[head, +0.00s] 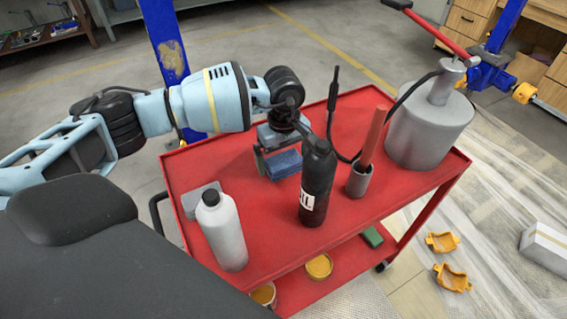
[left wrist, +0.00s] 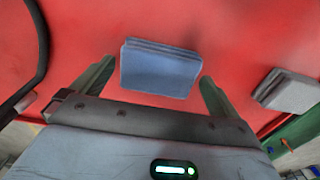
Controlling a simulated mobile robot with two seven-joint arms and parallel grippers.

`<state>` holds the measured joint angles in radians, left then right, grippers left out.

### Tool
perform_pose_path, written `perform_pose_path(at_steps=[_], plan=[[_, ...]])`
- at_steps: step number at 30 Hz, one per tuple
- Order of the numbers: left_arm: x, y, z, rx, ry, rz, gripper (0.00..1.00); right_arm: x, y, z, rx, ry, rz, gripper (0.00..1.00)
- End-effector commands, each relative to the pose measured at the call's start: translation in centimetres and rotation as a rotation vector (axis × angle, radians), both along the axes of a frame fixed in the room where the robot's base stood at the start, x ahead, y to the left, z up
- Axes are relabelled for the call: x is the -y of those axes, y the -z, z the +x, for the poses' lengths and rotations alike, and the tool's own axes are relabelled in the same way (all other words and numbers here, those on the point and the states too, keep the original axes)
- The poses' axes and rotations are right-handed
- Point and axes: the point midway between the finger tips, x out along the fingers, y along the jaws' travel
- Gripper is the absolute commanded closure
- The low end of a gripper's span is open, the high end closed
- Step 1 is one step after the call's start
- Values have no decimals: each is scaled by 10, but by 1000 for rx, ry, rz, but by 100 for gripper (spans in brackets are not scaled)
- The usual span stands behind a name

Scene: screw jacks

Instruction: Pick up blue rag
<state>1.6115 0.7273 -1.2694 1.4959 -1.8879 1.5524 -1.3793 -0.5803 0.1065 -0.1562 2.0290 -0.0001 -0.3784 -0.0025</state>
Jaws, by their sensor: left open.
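The blue rag (head: 284,164) is a folded, flat block on the red cart top, behind the black bottle in the head view. In the left wrist view the blue rag (left wrist: 160,68) lies ahead of my gripper, between the lines of its two fingers. My left gripper (head: 270,158) is open above and beside the rag. In the left wrist view the open fingers of my left gripper (left wrist: 152,82) stand on either side of the rag's near edge, with gaps on both sides. I cannot tell its exact height above the cart. My right gripper is not in view.
On the red cart (head: 285,225) stand a black bottle (head: 317,185), a silver bottle (head: 222,232), a grey cup (head: 359,180) with a red stick, and a large grey canister (head: 428,130) with a black hose. A grey folded cloth (head: 196,200) lies at the left edge.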

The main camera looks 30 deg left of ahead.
Motion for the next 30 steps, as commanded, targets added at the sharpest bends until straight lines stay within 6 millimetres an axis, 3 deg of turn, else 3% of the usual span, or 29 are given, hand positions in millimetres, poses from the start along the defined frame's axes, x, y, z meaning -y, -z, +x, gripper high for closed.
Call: perform_pose_path(at_steps=[3, 11, 20, 30], plan=[[0, 0, 0, 0, 0, 0, 3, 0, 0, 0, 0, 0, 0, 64], [0, 0, 0, 0, 0, 0, 36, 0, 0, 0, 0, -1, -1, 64], [0, -6, 1, 2, 0, -1, 37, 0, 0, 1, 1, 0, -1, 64], [1, -63, 1, 3, 1, -2, 37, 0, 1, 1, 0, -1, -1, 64]])
